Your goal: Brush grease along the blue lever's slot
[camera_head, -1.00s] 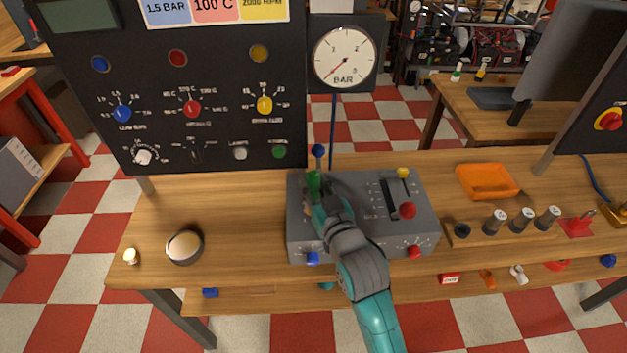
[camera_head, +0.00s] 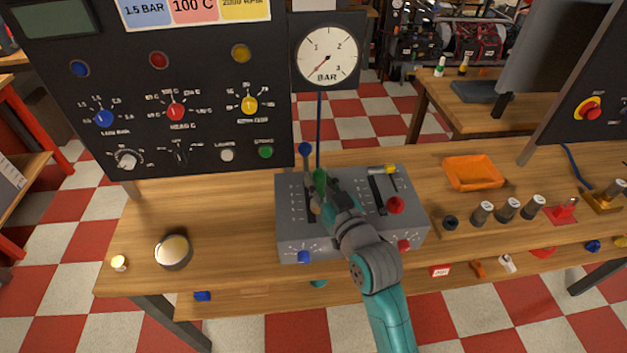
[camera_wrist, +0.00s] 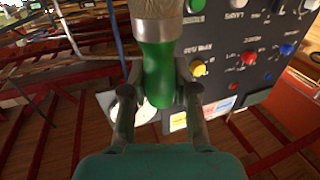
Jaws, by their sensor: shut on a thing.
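The blue lever, with a round blue knob (camera_head: 305,149), stands at the back left of a grey control box (camera_head: 345,238). Its dark slot (camera_head: 308,195) runs toward the front of the box's top, partly hidden by my gripper and the brush. My gripper (camera_head: 327,196) is over the left part of the box, shut on the green handle of a brush (camera_head: 320,179). In the wrist view my gripper (camera_wrist: 160,88) holds the green handle (camera_wrist: 158,65) between both fingers, with a metal ferrule and pale bristles beyond. The bristles point down near the slot; I cannot tell whether they touch it.
A second lever with a red knob (camera_head: 395,205) and a yellow piece (camera_head: 389,169) are on the box's right half. A black panel (camera_head: 205,110) and a gauge (camera_head: 327,55) stand behind. A round tin (camera_head: 174,252) is at the left; the bench between is clear.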

